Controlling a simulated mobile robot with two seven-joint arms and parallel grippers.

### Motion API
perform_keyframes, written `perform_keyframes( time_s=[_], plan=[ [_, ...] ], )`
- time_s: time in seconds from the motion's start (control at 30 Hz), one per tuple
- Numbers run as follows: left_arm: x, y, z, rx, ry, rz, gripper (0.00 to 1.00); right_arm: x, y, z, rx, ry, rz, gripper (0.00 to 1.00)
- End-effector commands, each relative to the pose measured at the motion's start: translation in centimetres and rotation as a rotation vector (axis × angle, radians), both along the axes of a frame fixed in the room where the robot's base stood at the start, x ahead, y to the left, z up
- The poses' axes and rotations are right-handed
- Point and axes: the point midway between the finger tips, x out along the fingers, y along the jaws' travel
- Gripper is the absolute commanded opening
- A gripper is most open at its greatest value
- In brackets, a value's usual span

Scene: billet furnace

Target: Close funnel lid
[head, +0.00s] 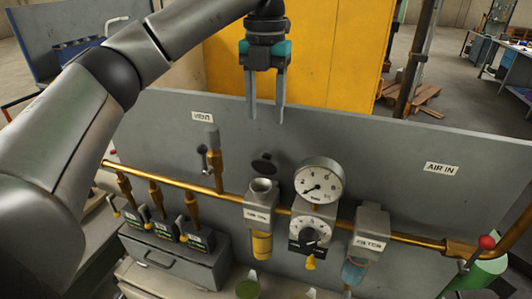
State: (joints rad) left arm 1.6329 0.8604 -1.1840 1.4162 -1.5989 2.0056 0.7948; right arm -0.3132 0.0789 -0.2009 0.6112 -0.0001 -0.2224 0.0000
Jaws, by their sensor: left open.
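The funnel is a grey cup (261,196) on the brass pipe in the middle of the head view, with its round mouth showing at the top. A dark round lid (265,163) stands raised behind the mouth, against the grey panel, so the funnel is open. My left gripper (265,110) points down above the lid and funnel, apart from both. Its two fingers are spread with nothing between them. My right gripper is not in view.
A pressure gauge (319,180) and a dial regulator (309,235) sit just right of the funnel. A vent valve (214,160) stands to its left. The brass pipe (400,236) runs across the grey panel (375,142). A filter (369,232) is farther right.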

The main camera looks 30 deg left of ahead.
Motion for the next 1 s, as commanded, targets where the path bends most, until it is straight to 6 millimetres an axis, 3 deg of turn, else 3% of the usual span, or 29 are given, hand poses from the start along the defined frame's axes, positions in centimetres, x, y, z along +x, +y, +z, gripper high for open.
perform_keyframes(
  time_s=[0.3, 0.5, 0.9, 1.0],
  plan=[
    [-0.1, 0.1, -6.4, 0.002, 0.006, -0.001, 0.53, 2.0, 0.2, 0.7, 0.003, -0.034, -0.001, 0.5],
    [0.0, 0.0, -8.9, 0.001, 0.002, -0.001, 0.53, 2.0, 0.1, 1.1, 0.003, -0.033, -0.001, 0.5],
    [0.0, 0.0, -9.6, 0.0, 0.0, -0.001, 0.53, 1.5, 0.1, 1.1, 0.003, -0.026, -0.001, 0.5],
    [0.0, 0.0, -9.6, 0.0, 0.001, -0.001, 0.41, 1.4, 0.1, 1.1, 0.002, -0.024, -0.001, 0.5]
  ],
)
